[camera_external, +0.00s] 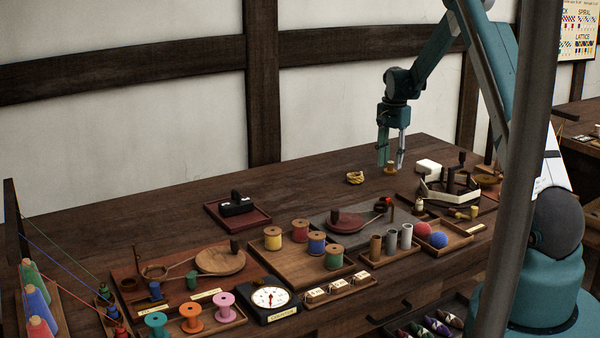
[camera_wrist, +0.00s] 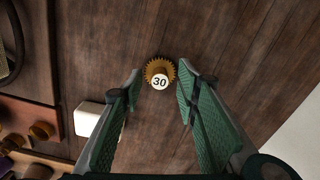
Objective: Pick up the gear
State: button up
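The gear (camera_wrist: 149,73) is a brass-coloured toothed wheel with a raised hub, topped by a white disc marked 30. It lies flat on the dark wooden table. Nothing is held.
A white block (camera_external: 428,166) lies close to the right of the gear. A tray with a dark-posted device (camera_external: 450,187) stands nearer and to the right. The table behind the gear is clear.

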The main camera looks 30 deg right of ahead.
jog(key=shift+f, duration=0.65)
jog(key=shift+c, duration=0.6)
grip_shut()
